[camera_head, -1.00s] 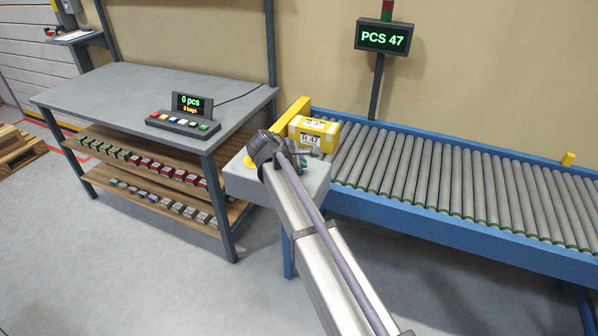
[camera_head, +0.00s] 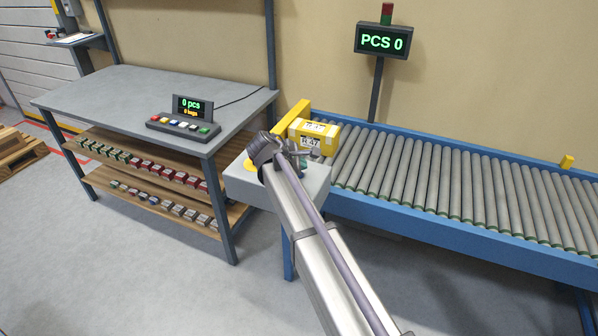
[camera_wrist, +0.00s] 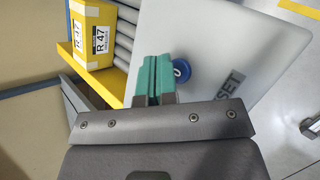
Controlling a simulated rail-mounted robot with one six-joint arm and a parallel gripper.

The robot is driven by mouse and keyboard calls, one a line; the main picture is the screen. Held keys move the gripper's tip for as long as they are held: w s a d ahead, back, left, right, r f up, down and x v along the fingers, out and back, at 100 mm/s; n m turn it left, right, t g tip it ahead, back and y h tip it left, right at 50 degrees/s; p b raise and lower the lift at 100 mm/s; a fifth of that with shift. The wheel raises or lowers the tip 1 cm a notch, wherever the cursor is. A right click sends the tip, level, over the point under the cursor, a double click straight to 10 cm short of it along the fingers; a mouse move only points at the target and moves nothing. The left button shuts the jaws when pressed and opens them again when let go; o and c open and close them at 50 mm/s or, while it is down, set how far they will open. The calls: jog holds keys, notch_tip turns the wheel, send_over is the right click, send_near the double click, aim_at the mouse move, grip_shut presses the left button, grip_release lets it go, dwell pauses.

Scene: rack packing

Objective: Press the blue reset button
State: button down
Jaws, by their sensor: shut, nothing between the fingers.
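The blue reset button (camera_wrist: 182,72) shows in the wrist view on a pale grey panel (camera_wrist: 225,45), with part of a label reading "SET" beside it. My gripper (camera_wrist: 153,65) has its teal fingers shut together with nothing between them. The fingers are just left of the button in the wrist view and partly overlap its edge; I cannot tell whether they touch it. In the camera_head view the grey control box (camera_head: 318,184) stands at the conveyor's near end, and my arm hides the button.
A yellow carton (camera_head: 322,133) marked "R 47" lies on the roller conveyor (camera_head: 450,180), beside a yellow end stop (camera_head: 293,115). At left, a workbench (camera_head: 120,92) carries a console (camera_head: 185,122) with several coloured buttons; small parts fill the shelves below.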

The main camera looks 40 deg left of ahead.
jog(key=shift+r, duration=0.15)
notch_tip(320, 180, up, 5)
jog(key=p, duration=0.5)
jog(key=shift+r, duration=0.1)
dwell(0.7)
